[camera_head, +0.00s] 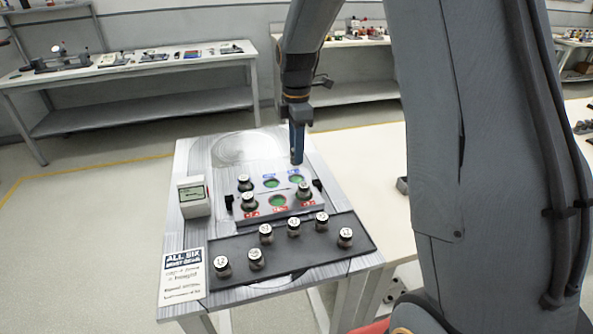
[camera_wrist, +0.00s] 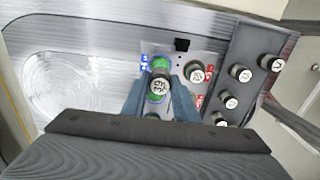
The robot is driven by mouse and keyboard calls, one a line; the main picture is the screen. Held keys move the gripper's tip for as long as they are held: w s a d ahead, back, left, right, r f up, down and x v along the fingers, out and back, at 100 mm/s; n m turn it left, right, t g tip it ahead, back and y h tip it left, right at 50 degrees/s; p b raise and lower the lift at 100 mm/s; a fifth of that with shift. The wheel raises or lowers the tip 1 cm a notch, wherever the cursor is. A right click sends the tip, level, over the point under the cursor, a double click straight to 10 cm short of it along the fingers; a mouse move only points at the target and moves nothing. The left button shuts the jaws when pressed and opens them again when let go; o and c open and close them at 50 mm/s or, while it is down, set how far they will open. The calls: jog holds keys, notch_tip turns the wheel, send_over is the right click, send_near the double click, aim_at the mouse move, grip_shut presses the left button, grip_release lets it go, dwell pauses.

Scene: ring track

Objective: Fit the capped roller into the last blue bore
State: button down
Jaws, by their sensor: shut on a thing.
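My gripper (camera_head: 297,161) points down over the back right of the bore plate in the head view. In the wrist view its two blue fingers (camera_wrist: 159,97) are shut on a dark roller with a white marked cap (camera_wrist: 159,85). The head view does not show this roller clearly. The plate (camera_head: 238,214) has a back row with blue labels. Its left place holds a capped roller (camera_head: 245,182). The middle blue bore (camera_head: 270,183) and the right blue bore (camera_head: 296,179) show green and empty, the right one just below my fingertips.
The front red row has capped rollers at left (camera_head: 249,200) and right (camera_head: 304,191), with a green empty bore (camera_head: 278,201) between. A dark tray (camera_head: 300,249) with several capped rollers lies in front.

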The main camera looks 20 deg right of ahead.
jog(key=shift+f+p, duration=0.7)
jog(key=shift+f, duration=2.4)
jog(key=shift+f, duration=0.15)
jog(key=c, duration=1.4)
grip_release()
notch_tip(320, 180, up, 11)
jog(key=b, duration=0.3)
jog(key=shift+r, duration=0.5)
jog(key=shift+s, duration=0.3)
jog(key=s+f+m, duration=0.2)
jog(key=s+m, duration=0.4)
jog(key=s, duration=0.1)
jog(key=s+f+m, duration=0.3)
jog(key=s+m, duration=0.3)
jog(key=s, duration=0.2)
jog(key=s+f+m, duration=0.3)
jog(key=s+m, duration=0.3)
jog(key=s, duration=0.2)
jog(key=shift+s+f+t, duration=0.15)
jog(key=shift+s+t, duration=0.1)
jog(key=shift+t, duration=0.15)
